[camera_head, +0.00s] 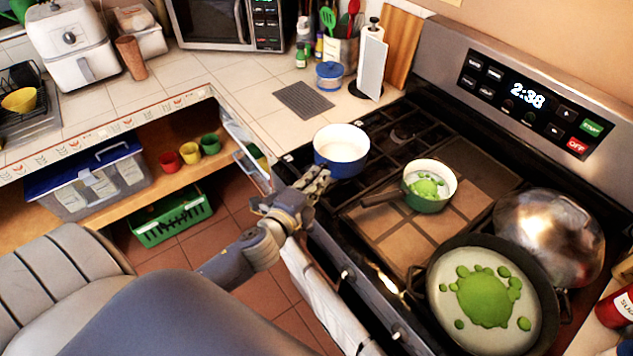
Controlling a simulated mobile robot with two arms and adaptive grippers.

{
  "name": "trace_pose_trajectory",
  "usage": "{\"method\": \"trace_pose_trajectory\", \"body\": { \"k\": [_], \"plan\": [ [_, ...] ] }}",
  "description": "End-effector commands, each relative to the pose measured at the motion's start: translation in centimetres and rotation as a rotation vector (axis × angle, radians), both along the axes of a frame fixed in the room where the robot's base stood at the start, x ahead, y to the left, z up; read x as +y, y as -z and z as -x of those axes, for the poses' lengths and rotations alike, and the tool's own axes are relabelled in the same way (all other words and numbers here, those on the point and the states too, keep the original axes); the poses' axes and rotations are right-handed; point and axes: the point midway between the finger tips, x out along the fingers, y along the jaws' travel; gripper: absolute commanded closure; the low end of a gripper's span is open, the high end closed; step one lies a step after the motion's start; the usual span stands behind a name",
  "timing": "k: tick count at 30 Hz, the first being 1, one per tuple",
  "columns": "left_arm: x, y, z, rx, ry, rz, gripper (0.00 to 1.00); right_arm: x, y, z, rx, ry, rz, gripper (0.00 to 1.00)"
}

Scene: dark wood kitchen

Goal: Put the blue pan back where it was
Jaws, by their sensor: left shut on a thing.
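The fingers hide the handle. My right gripper is not in view.
On the stove are a small green pot (428,203) with green contents, a large pan (500,335) with green splotches and a metal lid or wok (548,237). A paper towel holder (370,62) and blue-lidded jar (329,76) stand on the counter behind.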

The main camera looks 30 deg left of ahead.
Motion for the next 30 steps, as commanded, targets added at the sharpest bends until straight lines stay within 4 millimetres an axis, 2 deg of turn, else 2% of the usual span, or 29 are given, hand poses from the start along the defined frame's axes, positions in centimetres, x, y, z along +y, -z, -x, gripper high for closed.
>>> {"method": "trace_pose_trajectory", "body": {
  "k": [5, 19, 20, 22, 30],
  "plan": [
    [-0.1, 0.6, -0.1, -0.007, 0.003, -0.001, 1.00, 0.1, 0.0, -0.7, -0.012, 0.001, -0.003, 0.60],
    [-0.1, 1.4, -0.1, -0.007, 0.003, 0.000, 1.00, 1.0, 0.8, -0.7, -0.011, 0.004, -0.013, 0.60],
    [-0.1, 1.7, 0.0, -0.001, 0.002, 0.000, 0.85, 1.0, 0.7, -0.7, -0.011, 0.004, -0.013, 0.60],
    [-0.1, 1.6, 0.0, -0.001, 0.002, 0.000, 0.69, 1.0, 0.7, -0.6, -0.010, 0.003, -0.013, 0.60],
    [-0.1, 1.6, 0.0, -0.001, 0.002, 0.000, 0.67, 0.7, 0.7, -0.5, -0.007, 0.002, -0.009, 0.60]
  ]
}}
